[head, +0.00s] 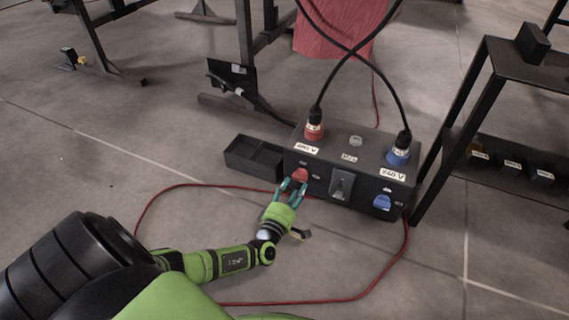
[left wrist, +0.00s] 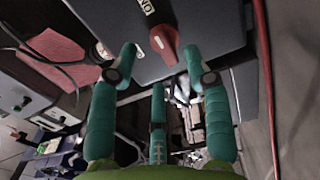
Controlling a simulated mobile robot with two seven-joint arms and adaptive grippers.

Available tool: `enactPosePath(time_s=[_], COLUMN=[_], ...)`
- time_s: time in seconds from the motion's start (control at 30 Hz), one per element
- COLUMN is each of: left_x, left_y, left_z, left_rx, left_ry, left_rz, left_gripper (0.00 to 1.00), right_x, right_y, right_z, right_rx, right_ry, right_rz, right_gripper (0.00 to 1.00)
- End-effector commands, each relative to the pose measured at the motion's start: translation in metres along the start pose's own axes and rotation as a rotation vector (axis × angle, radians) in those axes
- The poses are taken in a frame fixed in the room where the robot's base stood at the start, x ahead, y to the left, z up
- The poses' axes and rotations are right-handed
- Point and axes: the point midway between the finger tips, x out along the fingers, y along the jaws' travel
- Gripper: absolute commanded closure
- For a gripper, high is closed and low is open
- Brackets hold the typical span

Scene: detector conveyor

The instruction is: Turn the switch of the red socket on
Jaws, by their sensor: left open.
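A dark power box (head: 356,165) stands on the floor. Its red socket (head: 314,131) is on top with a black cable plugged in. The red switch knob (head: 300,174) is on the front face below it; in the left wrist view the knob (left wrist: 164,43) carries a white pointer mark. My left gripper (head: 292,186) is open right in front of the knob, its teal fingers (left wrist: 160,58) spread on either side of it. Contact with the knob is not clear. My right gripper is not in view.
A blue socket (head: 398,153) and blue knob (head: 382,202) sit at the box's right end. An open black tray (head: 254,158) adjoins its left. A red cable (head: 404,245) loops over the floor. A black shelf (head: 499,130) stands to the right.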

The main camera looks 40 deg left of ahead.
Motion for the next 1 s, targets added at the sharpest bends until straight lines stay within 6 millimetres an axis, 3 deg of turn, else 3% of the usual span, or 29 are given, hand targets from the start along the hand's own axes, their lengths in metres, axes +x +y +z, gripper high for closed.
enactPosePath(time_s=[0.2, 0.4, 1.0], left_x=[-0.047, -0.068, -0.072], left_y=[0.000, 0.001, 0.001], left_z=[-0.001, -0.002, -0.002], left_rx=[0.000, 0.001, 0.001], left_ry=[0.001, 0.003, 0.003], left_rz=[-0.001, 0.002, 0.003], left_gripper=[0.51, 0.51, 0.51], right_x=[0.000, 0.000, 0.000], right_y=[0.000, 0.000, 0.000], right_z=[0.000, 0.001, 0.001], right_rx=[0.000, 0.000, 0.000], right_ry=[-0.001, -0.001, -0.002], right_rz=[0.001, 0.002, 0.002], right_gripper=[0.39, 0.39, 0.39])
